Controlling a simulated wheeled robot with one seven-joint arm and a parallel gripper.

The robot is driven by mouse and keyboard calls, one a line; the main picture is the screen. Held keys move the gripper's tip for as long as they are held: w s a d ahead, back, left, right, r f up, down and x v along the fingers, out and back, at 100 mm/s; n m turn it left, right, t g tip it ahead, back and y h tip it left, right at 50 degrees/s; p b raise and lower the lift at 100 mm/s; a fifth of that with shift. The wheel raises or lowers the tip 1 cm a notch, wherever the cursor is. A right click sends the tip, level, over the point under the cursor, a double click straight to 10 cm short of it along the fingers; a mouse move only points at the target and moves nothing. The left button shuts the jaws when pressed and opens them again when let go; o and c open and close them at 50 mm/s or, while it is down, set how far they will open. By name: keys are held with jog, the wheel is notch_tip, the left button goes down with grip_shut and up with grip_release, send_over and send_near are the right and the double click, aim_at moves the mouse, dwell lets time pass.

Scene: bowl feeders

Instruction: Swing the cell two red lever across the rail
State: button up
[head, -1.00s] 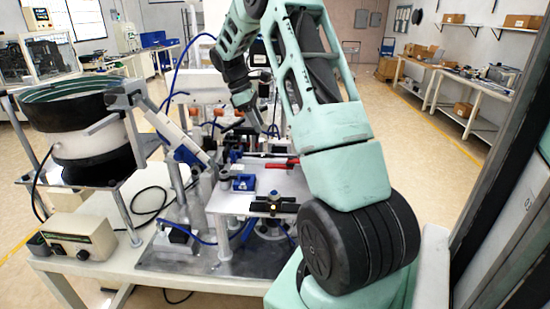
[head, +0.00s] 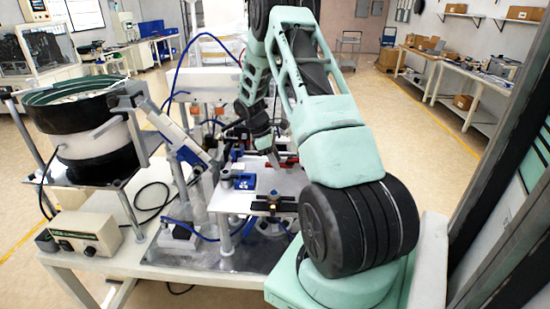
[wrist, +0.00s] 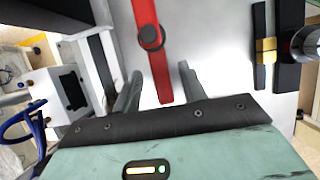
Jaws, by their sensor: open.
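The red lever (wrist: 158,70) is a flat bar with a dark round knob (wrist: 151,37) on it, lying over a pale plate (wrist: 215,45). In the wrist view its near end reaches between the two fingers of my open gripper (wrist: 161,88), with a gap visible on each side. I cannot tell whether the fingers are down at the lever's height. In the head view, red shows (head: 291,161) just right of my gripper (head: 273,160), partly hidden by my arm.
A black bar with a brass-coloured block (wrist: 265,50) stands right of the lever in the wrist view. A blue fixture (head: 245,181) sits on the plate. A bowl feeder (head: 85,125) and a control box (head: 85,236) stand at the left of the table.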

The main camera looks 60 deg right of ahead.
grip_shut()
